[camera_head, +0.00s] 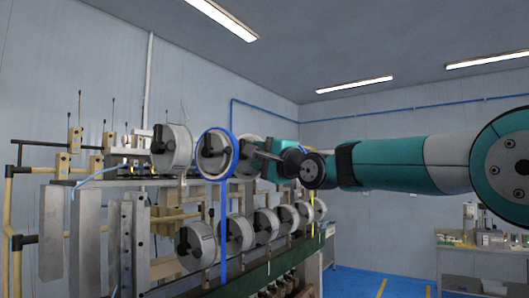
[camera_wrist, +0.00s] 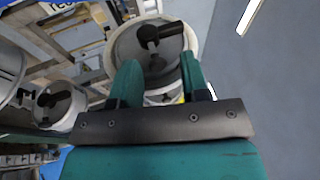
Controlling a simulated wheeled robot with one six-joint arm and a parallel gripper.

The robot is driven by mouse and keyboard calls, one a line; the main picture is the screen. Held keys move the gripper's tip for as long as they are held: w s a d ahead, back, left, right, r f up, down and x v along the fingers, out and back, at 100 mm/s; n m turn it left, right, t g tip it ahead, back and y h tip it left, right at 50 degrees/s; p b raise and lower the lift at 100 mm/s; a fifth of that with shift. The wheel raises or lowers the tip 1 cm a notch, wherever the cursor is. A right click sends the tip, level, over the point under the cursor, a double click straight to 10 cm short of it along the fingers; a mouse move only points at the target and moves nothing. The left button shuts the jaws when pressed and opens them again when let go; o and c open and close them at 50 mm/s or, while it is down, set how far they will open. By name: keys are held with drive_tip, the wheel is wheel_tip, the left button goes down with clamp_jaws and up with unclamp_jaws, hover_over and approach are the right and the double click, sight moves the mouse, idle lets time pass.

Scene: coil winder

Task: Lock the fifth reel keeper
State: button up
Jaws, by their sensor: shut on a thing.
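My gripper (camera_head: 268,154) reaches in from the right to the upper row of reels in the head view. In the wrist view my gripper's two green fingers (camera_wrist: 158,66) stand in front of a pale reel (camera_wrist: 118,48) with a black keeper (camera_wrist: 160,38) at its centre. The gripper is shut on this keeper, though the contact is partly hidden by the fingers. The keeper's arm points to the right in the wrist view. In the head view my arm hides this reel's face, and I cannot tell its number in the row there.
The upper row also has a near reel (camera_head: 173,150) and a blue-rimmed reel (camera_head: 216,155), both with black keepers. Several lower reels (camera_head: 198,246) hang below on the winder frame (camera_head: 55,235). A workbench (camera_head: 470,246) stands at the back right. Blue floor (camera_head: 355,283) lies open between.

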drive_tip(key=shift+r, duration=0.4)
drive_tip(key=shift+c, duration=0.3)
drive_tip(key=shift+s+f+b, duration=0.1)
drive_tip(key=shift+b, duration=0.4)
drive_tip(key=c, duration=0.3)
drive_tip(key=shift+d+b, duration=0.2)
drive_tip(key=shift+b, duration=0.1)
drive_tip(key=shift+c, duration=0.3)
drive_tip(key=shift+s+d, duration=0.15)
drive_tip(key=shift+d, duration=0.3)
drive_tip(key=o, duration=0.6)
drive_tip(key=shift+d, duration=0.1)
drive_tip(key=shift+c, duration=0.2)
drive_tip(key=shift+f, duration=0.2)
drive_tip(key=shift+a, duration=0.2)
drive_tip(key=shift+d+f+b, duration=0.1)
drive_tip(key=shift+b, duration=0.2)
